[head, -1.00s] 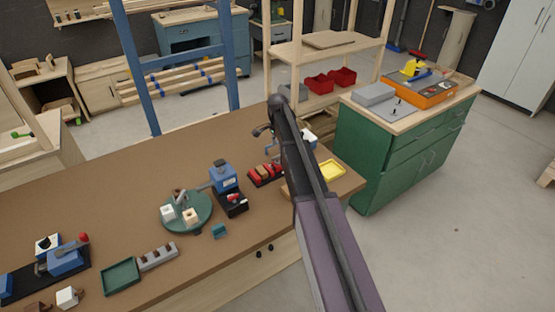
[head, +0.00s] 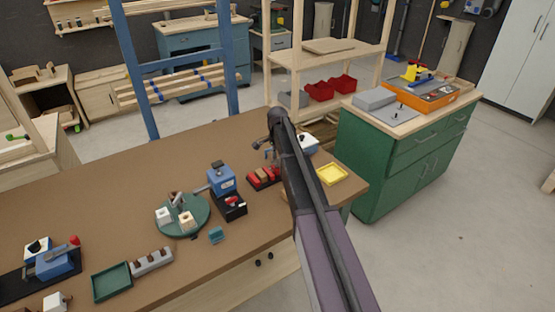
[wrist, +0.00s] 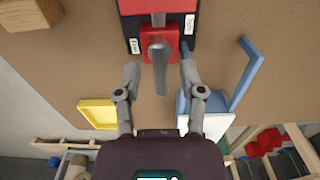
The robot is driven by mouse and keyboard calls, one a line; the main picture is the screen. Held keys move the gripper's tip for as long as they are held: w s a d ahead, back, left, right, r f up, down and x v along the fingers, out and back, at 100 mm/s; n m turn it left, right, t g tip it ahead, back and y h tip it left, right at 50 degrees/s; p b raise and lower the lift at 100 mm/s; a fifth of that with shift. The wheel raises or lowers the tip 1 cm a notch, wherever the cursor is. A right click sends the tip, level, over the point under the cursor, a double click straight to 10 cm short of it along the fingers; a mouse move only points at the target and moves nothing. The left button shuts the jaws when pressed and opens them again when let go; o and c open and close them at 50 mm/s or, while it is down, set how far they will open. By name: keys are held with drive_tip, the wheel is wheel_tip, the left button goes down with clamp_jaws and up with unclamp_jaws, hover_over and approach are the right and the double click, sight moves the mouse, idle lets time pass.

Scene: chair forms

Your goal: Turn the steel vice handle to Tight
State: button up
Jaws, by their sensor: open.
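In the wrist view the red vice (wrist: 146,40) is at the top centre, with a white label on each side of its steel handle (wrist: 159,78). The handle is a grey bar with a round hub, and its free end points down the picture. My gripper (wrist: 160,76) is open, with one finger on each side of the handle's free end. I see gaps between the fingers and the bar; whether their heights match I cannot tell. In the head view my arm covers most of this area, so the handle cannot be made out.
A blue frame-like object with a white part (wrist: 205,112) stands close to the right finger. A yellow tray (wrist: 98,113) lies to the left, also on the bench in the head view (head: 332,174). A wooden block (wrist: 28,14) is at top left. A green turntable (head: 182,215) stands farther left.

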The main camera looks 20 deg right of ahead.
drive_tip(key=shift+c, duration=0.2)
clamp_jaws()
drive_tip(key=shift+n, duration=0.4)
drive_tip(key=n, duration=0.7)
drive_tip(key=shift+s+n, duration=0.1)
drive_tip(key=shift+n, duration=0.3)
drive_tip(key=n, duration=0.4)
drive_tip(key=shift+n, duration=0.3)
drive_tip(key=n, duration=0.4)
drive_tip(key=shift+n, duration=0.3)
